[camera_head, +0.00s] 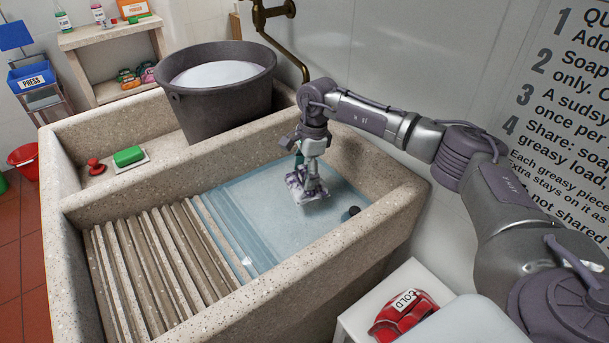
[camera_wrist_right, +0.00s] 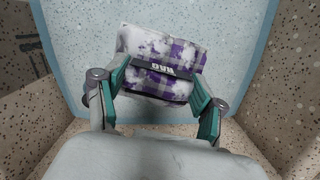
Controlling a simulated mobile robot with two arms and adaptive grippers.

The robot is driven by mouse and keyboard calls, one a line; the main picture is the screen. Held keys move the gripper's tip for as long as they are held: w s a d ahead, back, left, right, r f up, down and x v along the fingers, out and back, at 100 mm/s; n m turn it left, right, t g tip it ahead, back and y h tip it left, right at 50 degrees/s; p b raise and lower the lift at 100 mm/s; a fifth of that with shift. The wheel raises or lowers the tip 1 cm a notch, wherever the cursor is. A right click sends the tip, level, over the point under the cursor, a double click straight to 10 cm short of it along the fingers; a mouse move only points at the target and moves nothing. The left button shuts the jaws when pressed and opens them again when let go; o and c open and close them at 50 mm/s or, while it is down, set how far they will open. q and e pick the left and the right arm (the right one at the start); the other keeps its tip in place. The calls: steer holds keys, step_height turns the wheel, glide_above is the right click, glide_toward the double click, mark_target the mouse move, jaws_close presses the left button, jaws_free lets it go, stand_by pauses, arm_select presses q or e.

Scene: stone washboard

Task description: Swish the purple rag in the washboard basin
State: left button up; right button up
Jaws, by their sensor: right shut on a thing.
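The purple rag (camera_head: 306,186) is a purple and white checked cloth with whitish patches and a dark label strip. My right gripper (camera_head: 312,168) points down over the washboard basin (camera_head: 372,222) and is shut on the rag. In the right wrist view the rag (camera_wrist_right: 160,62) sits between the two teal-padded fingers of the gripper (camera_wrist_right: 155,92). The basin holds clear bluish water (camera_head: 262,205); the rag is at or close above its surface, and I cannot tell whether it touches. My left gripper is not in view.
Ribbed stone slats (camera_head: 150,260) fill the basin's left part. A dark plug (camera_head: 351,212) lies near the basin's right wall. A grey tub (camera_head: 225,110) of whitish liquid stands behind. A green soap (camera_head: 128,156) sits on the left ledge.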

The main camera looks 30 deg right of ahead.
step_height(320, 180, up, 12)
steer(key=p, duration=0.6)
steer(key=shift+f+p, duration=0.2)
steer(key=shift+p, duration=0.15)
stand_by(0.8)
